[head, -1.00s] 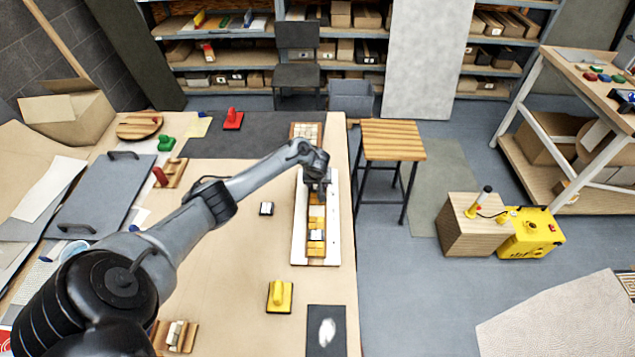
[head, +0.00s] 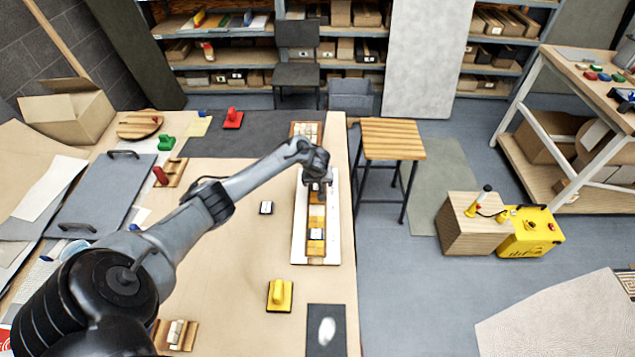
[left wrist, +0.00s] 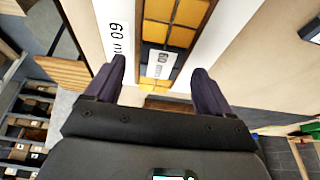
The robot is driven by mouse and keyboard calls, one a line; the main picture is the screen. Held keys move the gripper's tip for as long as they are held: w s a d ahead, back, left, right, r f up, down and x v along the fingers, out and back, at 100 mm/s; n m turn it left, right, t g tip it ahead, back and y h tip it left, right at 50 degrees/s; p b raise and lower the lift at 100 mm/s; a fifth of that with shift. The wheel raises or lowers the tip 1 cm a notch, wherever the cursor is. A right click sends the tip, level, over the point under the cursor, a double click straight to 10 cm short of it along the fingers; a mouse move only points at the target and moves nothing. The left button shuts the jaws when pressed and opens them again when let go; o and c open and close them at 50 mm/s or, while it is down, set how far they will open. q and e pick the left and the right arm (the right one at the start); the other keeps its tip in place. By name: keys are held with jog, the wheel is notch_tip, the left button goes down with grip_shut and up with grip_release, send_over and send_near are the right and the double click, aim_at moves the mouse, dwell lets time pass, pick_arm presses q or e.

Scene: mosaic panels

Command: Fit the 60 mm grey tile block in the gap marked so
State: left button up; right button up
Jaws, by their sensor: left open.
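The mosaic panel (head: 299,240) is a long white-edged board with a channel of orange tiles on the table. In the left wrist view, a dark grey tile block (left wrist: 158,66) with a white 60 label lies in the channel beside the orange tiles. A white strip marked 60 mm (left wrist: 118,35) runs next to it. My left gripper (left wrist: 158,75) is open, with one finger on each side of the block; whether they touch it is unclear. In the head view, my left gripper (head: 317,184) covers that part of the panel. My right gripper is not in view.
A loose labelled block (head: 266,208) lies left of the panel. A yellow handled tool (head: 280,295) and a dark mat (head: 326,330) lie nearer. A stool (head: 392,140) stands right of the table.

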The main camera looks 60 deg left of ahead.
pick_arm(q)
jog(key=p+v, duration=0.3)
jog(key=v, duration=0.6)
jog(key=shift+s, duration=0.1)
